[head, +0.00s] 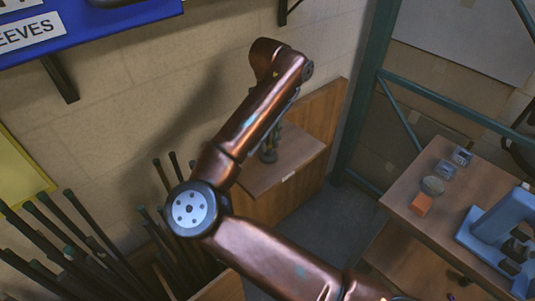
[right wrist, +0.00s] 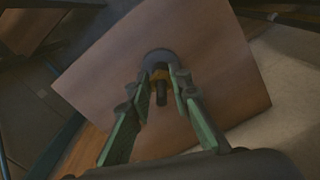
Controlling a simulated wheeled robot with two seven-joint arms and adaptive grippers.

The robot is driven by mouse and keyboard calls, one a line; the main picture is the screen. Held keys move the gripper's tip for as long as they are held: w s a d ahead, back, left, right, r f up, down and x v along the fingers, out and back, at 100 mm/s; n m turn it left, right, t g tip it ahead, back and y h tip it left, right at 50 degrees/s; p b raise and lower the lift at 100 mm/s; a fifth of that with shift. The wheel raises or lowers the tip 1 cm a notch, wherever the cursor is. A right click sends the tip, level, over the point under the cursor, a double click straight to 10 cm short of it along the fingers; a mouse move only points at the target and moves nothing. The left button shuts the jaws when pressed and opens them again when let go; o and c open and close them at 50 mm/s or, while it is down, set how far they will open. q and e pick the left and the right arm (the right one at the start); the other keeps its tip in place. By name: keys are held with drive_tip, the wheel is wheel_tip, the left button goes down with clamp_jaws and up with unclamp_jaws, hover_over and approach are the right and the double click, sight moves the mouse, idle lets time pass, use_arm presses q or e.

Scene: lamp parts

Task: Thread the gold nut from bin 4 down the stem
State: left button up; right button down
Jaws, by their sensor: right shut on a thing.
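In the right wrist view, my right gripper (right wrist: 160,84) has its two green-padded fingers closed around the gold nut (right wrist: 160,75). The dark stem (right wrist: 162,96) shows between the fingers, with the nut around it. A dark round base (right wrist: 158,55) lies beyond the nut on the wooden top. How far the nut sits from the base is hard to tell. In the head view, my right gripper (head: 270,148) is small and partly hidden behind my arm, pointing down at the wooden stand. My left gripper is in neither view.
The stem's base rests on a small wooden stand (head: 292,166) against the wall. Several dark rods (head: 60,225) stand at the left. A blue shelf (head: 100,22) is at upper left.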

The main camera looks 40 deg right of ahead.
drive_tip(key=m, duration=0.2)
drive_tip(key=shift+f+m+b, duration=0.3)
drive_tip(key=shift+f+b, duration=0.05)
drive_tip(key=shift+b, duration=0.05)
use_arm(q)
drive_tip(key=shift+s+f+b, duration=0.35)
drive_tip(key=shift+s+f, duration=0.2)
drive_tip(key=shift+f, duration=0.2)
use_arm(e)
drive_tip(key=m, duration=0.3)
drive_tip(key=shift+a+r+m, duration=0.15)
drive_tip(key=shift+m, duration=0.15)
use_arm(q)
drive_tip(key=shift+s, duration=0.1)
use_arm(e)
drive_tip(key=shift+w, duration=0.1)
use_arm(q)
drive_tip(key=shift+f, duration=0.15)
use_arm(e)
drive_tip(key=c, duration=2.2)
unclamp_jaws()
drive_tip(key=shift+m, duration=0.6)
drive_tip(key=shift+c, duration=0.2)
drive_tip(key=o, duration=0.6)
drive_tip(key=shift+c, duration=0.2)
drive_tip(key=shift+r, duration=0.1)
drive_tip(key=shift+r, duration=0.1)
